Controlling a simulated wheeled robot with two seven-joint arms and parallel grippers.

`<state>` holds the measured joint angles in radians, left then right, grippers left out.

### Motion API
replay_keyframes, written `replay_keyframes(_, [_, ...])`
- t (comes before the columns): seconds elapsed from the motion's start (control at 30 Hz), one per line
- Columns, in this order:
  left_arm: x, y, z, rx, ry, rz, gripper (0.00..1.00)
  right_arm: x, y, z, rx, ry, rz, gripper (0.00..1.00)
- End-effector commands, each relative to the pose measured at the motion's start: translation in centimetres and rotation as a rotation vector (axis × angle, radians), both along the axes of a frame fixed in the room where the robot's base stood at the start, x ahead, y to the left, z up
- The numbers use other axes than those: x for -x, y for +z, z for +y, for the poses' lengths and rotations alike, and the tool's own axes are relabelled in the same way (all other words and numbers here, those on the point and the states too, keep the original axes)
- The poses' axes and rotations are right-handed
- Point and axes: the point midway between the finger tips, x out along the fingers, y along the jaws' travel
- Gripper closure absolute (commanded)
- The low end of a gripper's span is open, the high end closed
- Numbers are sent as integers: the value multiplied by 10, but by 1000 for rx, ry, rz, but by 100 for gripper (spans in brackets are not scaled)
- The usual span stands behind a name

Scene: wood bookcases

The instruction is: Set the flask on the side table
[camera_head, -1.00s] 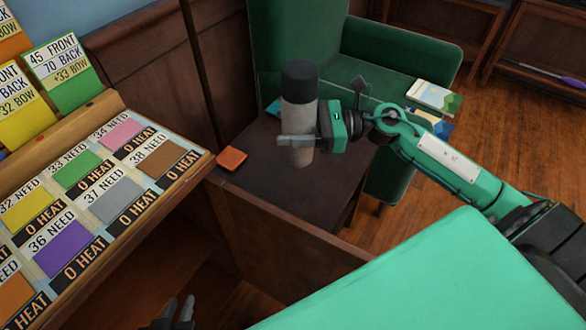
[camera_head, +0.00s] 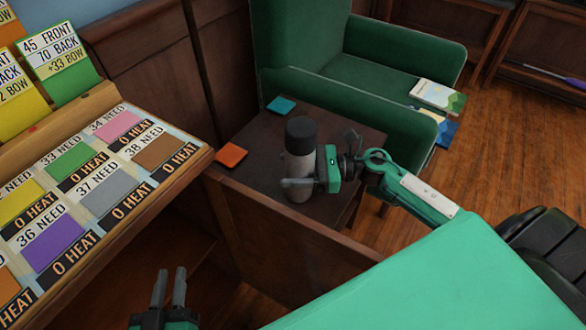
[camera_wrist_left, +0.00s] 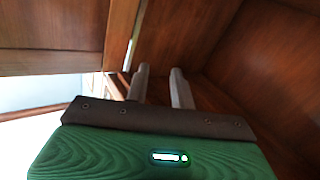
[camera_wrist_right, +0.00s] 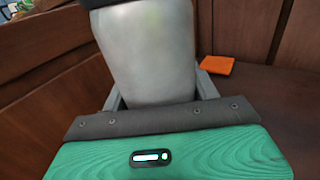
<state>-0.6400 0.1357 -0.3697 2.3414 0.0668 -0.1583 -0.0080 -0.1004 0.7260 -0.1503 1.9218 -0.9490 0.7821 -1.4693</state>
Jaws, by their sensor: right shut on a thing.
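The flask (camera_head: 299,165) is a grey cylinder with a black cap, and it is upright. My right gripper (camera_head: 296,183) is shut around its body; the flask also fills the middle of the right wrist view (camera_wrist_right: 148,50) between the two fingers. The dark wood side table (camera_head: 262,140) lies below and behind the flask. The flask's base is over the table top, but I cannot tell whether it touches. My left gripper (camera_head: 170,285) is low at the front left, its fingers apart with nothing between them; they also show in the left wrist view (camera_wrist_left: 160,88).
An orange square (camera_head: 232,156) and a teal square (camera_head: 281,105) lie on the table's left and back parts. A green armchair (camera_head: 390,70) stands behind, with booklets (camera_head: 437,96) on its arm. A sloped board of coloured cards (camera_head: 95,180) is at left. A wood panel (camera_head: 285,235) stands in front.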

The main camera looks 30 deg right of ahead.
Motion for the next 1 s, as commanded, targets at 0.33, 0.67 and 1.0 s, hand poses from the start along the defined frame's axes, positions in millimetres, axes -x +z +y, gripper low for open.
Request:
replay_keyframes(0.33, [-2,5,1,6,5,-24,76,0,1,0,-1,0,-3,74])
replay_keyframes(0.67, [-4,12,3,17,12,-64,76,0,-1,0,-1,0,-3,74])
replay_keyframes(1.0, [-9,20,4,21,17,-94,76,0,-2,0,0,0,-1,18])
